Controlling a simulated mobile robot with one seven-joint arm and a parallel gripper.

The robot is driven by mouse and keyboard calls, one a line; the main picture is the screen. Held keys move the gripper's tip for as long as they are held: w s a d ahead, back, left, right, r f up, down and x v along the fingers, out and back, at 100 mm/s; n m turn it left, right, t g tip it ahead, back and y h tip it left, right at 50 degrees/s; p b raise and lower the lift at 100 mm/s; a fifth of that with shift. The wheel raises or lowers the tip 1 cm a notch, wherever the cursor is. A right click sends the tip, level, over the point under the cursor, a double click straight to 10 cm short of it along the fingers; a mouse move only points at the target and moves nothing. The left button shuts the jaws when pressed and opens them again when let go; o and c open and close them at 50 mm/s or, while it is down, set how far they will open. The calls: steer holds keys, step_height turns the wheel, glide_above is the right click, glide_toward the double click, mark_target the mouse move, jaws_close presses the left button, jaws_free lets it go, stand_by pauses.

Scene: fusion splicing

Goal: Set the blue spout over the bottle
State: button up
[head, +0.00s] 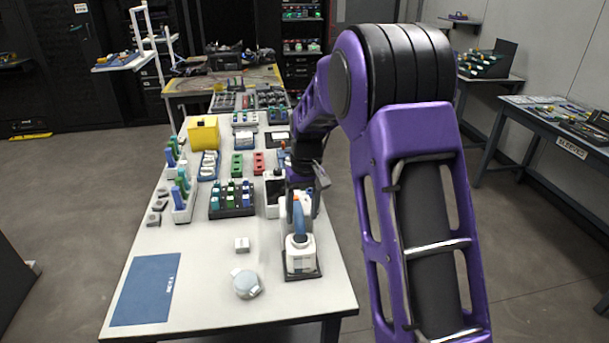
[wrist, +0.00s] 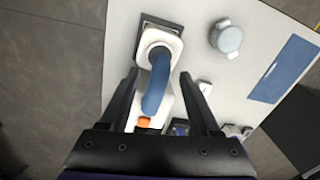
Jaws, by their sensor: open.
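The blue spout (head: 301,222) stands at the white bottle (head: 299,262), near the front right of the white table. My gripper (wrist: 158,76) is open, one finger on each side of the spout, with a visible gap on both sides. In the head view my gripper (head: 303,200) is above the bottle and partly hides the spout. I cannot tell how the spout's lower end meets the bottle.
The bottle stands on a dark square base (head: 303,277). A grey-white round lidded container (head: 247,284), a small white block (head: 242,245) and a blue mat (head: 146,290) lie to the left. Racks of vials (head: 232,212) and a yellow box (head: 203,134) stand farther back. The table front between is clear.

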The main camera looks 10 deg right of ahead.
step_height(320, 180, up, 14)
steer(key=p, duration=0.1)
steer(key=shift+d, duration=0.45)
steer(key=shift+w, duration=0.15)
